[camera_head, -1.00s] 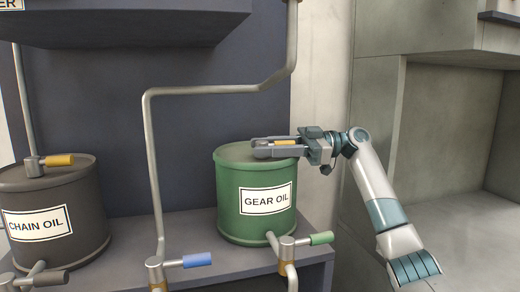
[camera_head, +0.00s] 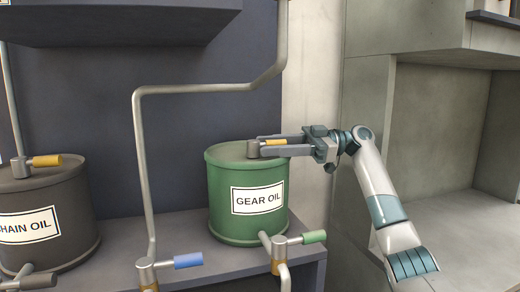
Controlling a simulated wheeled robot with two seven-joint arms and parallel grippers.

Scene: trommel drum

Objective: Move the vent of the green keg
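The green keg (camera_head: 226,215), labelled GEAR OIL, stands upright on a shelf in the head view. Its vent is a grey post with a yellow handle (camera_head: 275,142) on top of the lid, and the handle points right. My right gripper (camera_head: 263,146) reaches in from the right over the lid. Its fingers are open, one on the far side and one on the near side of the handle, with gaps visible. The fingertips end close to the grey post. My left gripper is not in view.
A dark CHAIN OIL keg (camera_head: 68,215) with its own yellow-handled vent stands at left. A bent pipe (camera_head: 142,160) rises between the kegs. Below are a blue-handled tap (camera_head: 188,260) and a green-handled tap (camera_head: 313,237). An overhead shelf (camera_head: 120,25) hangs above.

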